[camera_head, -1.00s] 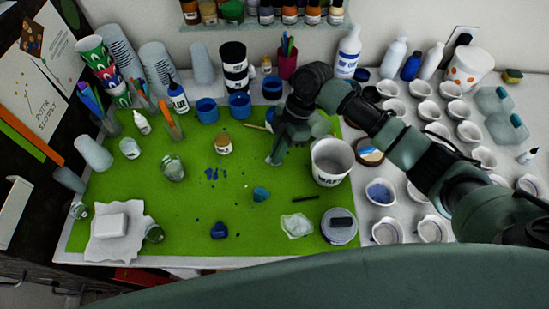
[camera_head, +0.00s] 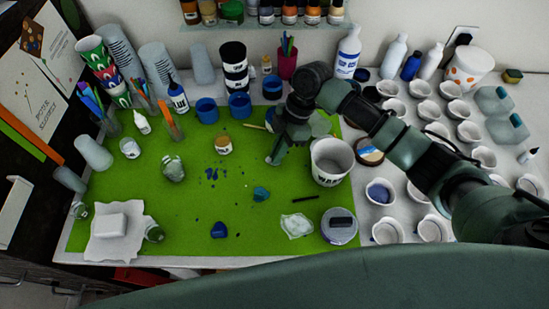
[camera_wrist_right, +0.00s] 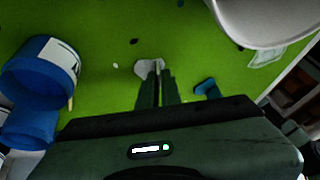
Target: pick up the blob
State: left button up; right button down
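A teal blob (camera_head: 261,194) lies on the green mat (camera_head: 190,205), with a dark blue blob (camera_head: 219,230) nearer the front edge. Which one the task means is not clear. My right gripper (camera_head: 274,159) points down over the mat, behind the teal blob and apart from it. In the right wrist view its fingers (camera_wrist_right: 157,72) are together, with a pale patch at the tips (camera_wrist_right: 146,67) that I cannot identify. A blue piece (camera_wrist_right: 207,88), likely the teal blob, lies right of the fingers there. My left gripper is out of view.
A white bucket (camera_head: 331,165) stands close to the right of my right gripper. Blue cups (camera_head: 240,106) stand behind it. A grey lidded tin (camera_head: 339,227), a clear crumpled piece (camera_head: 297,225) and a black stick (camera_head: 305,198) lie at front right. The mat around the blobs is mostly clear.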

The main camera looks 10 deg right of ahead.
jog(key=shift+r, duration=0.1)
dwell(0.5)
notch_tip(320, 180, up, 25)
jog(key=w+p, duration=0.2)
jog(key=shift+a, duration=0.2)
dwell(1.1)
dwell(0.4)
notch_tip(320, 180, up, 4)
jog(key=p, duration=0.5)
